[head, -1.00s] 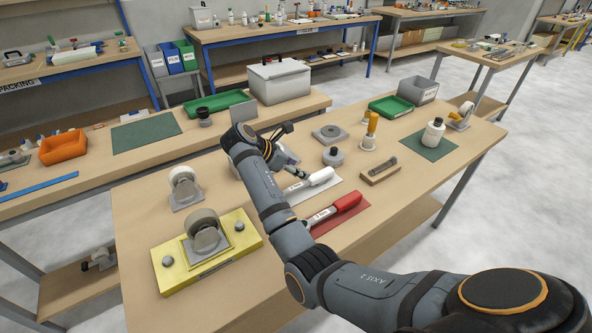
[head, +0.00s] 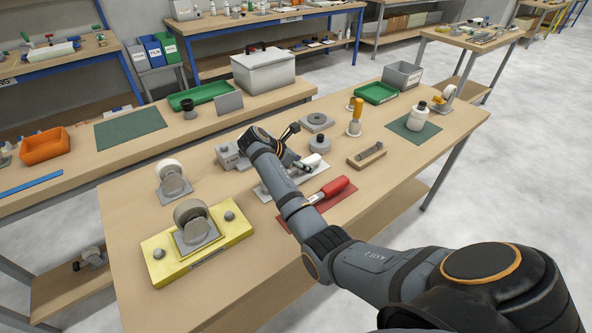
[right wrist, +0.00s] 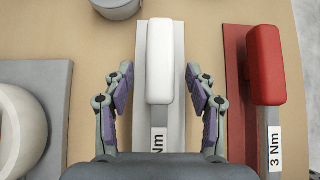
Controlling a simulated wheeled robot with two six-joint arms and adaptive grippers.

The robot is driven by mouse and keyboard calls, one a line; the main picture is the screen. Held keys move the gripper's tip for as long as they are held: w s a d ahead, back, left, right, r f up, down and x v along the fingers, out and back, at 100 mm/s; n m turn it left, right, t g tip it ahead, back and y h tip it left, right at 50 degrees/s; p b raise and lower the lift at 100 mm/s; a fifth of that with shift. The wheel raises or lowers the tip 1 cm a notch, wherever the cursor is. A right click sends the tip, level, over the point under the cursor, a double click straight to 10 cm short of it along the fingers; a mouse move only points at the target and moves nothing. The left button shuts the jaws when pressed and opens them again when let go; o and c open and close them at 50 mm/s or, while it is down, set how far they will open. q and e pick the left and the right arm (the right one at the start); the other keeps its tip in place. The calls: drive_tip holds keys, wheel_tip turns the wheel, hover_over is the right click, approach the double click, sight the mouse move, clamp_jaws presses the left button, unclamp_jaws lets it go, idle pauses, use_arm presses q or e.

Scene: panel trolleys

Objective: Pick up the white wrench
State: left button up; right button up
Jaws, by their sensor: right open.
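The white wrench (right wrist: 165,62) lies on a grey mat on the table, its thick white handle pointing away from me in the right wrist view. In the head view its handle (head: 313,159) shows just past my gripper, and its shaft is partly hidden by my arm. My right gripper (right wrist: 159,72) is open and empty, with one finger on each side of the handle and gaps on both sides. It also shows in the head view (head: 301,166), close over the wrench. My left gripper is not in view.
A red wrench (right wrist: 266,65) lies on a red mat close to the right. A caster wheel (head: 172,178) and a yellow fixture (head: 160,270) stand left. A grey round knob part (head: 320,144) sits beyond the handle. Bare tabletop (head: 125,215) shows at the left.

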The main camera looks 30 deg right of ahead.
drive_tip(key=shift+d+f, duration=0.3)
drive_tip(key=shift+d, duration=0.05)
drive_tip(key=shift+a+r, duration=0.1)
drive_tip(key=shift+c, duration=1.3)
clamp_jaws()
